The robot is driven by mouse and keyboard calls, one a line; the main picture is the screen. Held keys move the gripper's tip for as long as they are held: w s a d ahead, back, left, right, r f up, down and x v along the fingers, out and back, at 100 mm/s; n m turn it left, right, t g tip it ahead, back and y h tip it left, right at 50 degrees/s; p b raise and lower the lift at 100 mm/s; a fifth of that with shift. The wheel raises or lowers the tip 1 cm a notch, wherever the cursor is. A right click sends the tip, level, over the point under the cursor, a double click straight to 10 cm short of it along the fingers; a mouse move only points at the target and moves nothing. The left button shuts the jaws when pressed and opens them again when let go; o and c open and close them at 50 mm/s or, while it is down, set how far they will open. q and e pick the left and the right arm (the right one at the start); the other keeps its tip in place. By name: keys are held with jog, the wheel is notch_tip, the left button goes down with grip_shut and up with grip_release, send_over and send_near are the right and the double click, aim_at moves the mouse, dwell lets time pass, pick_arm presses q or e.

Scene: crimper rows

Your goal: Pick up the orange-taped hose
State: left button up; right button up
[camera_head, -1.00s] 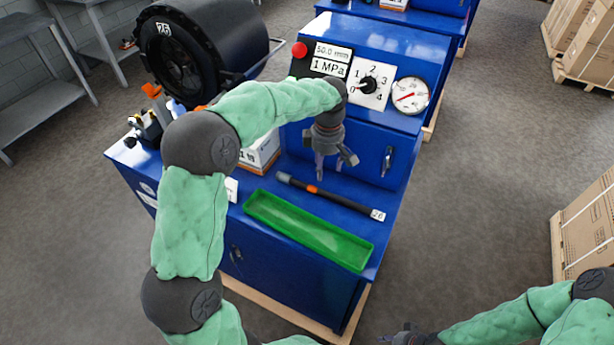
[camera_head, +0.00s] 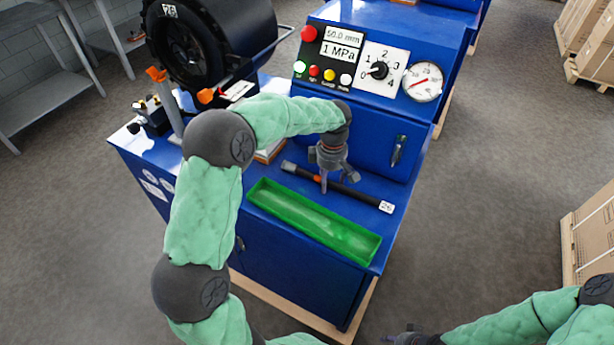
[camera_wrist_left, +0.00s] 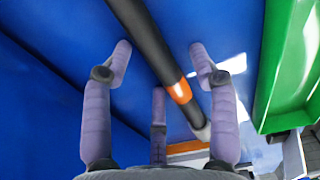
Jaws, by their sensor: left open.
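The orange-taped hose (camera_head: 345,188) is a black hose with an orange band, grey at one end and with a white tag (camera_head: 386,207) at its right end. It lies on the blue bench top behind the green tray (camera_head: 310,220). My left gripper (camera_head: 331,184) is open just above the hose near its orange band and hides part of it. In the left wrist view the hose (camera_wrist_left: 148,40) passes between the spread purple fingers (camera_wrist_left: 160,75), apart from their tips. My right gripper (camera_head: 405,337) is at the bottom edge, small and dark; its fingers are unclear.
A control panel with a gauge (camera_head: 423,81) and a blue front with a handle (camera_head: 398,150) rise behind the hose. A black drum (camera_head: 190,45) stands at the back left. Cartons (camera_head: 592,235) stand on the right, with open floor between.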

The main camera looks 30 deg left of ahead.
pick_arm(q)
jog(key=shift+r, duration=0.1)
grip_shut()
